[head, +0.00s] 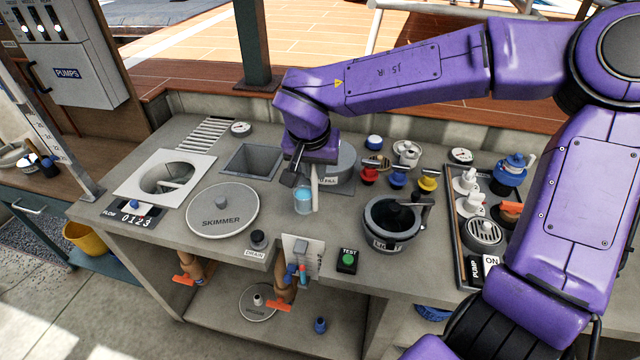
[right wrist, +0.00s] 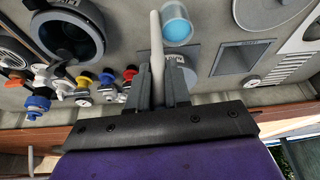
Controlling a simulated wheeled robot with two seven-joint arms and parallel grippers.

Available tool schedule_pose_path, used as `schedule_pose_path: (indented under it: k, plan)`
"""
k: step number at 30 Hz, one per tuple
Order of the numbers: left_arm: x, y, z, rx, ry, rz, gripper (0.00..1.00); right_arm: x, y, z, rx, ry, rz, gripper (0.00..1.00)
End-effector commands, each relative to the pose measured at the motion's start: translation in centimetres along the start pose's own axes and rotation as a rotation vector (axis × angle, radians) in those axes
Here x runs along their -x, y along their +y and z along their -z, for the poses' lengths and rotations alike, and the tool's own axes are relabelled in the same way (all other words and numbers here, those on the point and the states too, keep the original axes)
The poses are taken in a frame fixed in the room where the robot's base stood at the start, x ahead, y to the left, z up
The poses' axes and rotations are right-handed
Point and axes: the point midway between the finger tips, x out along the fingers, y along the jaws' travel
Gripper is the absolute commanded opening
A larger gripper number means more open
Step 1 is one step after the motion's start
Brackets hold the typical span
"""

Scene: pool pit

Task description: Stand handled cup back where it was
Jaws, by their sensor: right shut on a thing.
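The handled cup (head: 303,201) is small and light blue with a long pale handle. It is at the middle of the grey counter, right of the skimmer lid. My right gripper (head: 308,172) points down above it and is shut on the handle. In the right wrist view the pale handle (right wrist: 156,45) runs between the fingers of the right gripper (right wrist: 158,82), and the cup (right wrist: 177,23) hangs beyond the fingertips. The cup looks upright. I cannot tell whether its bottom touches the counter. My left gripper is not in view.
The round skimmer lid (head: 222,209) lies to the left, with a square opening (head: 253,160) behind it. A dark round pot (head: 392,222) stands to the right, near coloured valves (head: 398,179). The green test button (head: 347,261) is at the front edge. Bare counter surrounds the cup.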

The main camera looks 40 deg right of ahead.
Motion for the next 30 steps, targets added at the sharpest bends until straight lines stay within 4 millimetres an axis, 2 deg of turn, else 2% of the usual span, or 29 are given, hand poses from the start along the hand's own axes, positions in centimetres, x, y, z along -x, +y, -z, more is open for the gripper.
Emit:
schedule_pose_path:
  k: [1,4,11,15,26,27,29,30]
  plan:
    - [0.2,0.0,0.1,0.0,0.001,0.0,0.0,-1.4,0.3,0.4,0.0,-0.005,-0.004,0.0]
    - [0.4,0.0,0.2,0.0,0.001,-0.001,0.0,-3.9,0.6,1.2,0.0,-0.004,-0.003,0.0]
    - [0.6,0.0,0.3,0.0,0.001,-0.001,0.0,-7.1,1.1,2.3,0.0,-0.003,-0.003,0.0]
    - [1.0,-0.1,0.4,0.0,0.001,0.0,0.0,-9.3,1.1,1.4,0.004,-0.002,-0.003,0.0]
    - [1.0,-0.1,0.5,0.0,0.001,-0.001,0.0,-10.0,1.0,1.1,0.001,-0.002,0.0,0.0]
    - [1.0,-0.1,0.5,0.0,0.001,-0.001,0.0,-10.0,1.0,1.1,0.0,-0.001,0.0,0.24]
    - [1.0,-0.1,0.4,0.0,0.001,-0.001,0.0,-10.0,1.0,1.1,0.0,-0.001,0.0,0.43]
    - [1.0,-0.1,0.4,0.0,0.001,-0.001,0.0,-10.0,1.0,1.1,0.0,-0.001,0.0,0.43]
